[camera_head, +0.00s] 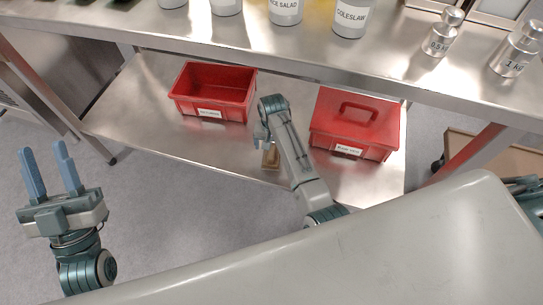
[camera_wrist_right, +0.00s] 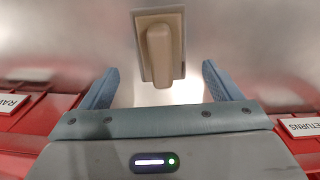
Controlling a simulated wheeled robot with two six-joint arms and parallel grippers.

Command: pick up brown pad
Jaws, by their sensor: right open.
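The brown pad (camera_head: 271,158) lies on the lower steel shelf, between two red bins and near its front edge. In the right wrist view it is a tan rectangular plate with a raised rounded handle (camera_wrist_right: 160,50). My right gripper (camera_wrist_right: 160,70) is open, its two blue fingers on either side of the handle's near end, with gaps on both sides. I cannot tell the height of the fingers over the shelf. In the head view my right wrist partly hides the space by the pad. My left gripper (camera_head: 46,150) is open and empty, pointing up at the far left, away from the shelf.
An open red bin (camera_head: 213,92) stands left of the pad, and a lidded red bin (camera_head: 356,122) right of it. The upper steel counter (camera_head: 210,28) overhangs the shelf's back, carrying tubs and metal weights (camera_head: 441,35). Bare shelf (camera_head: 140,95) is free at left.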

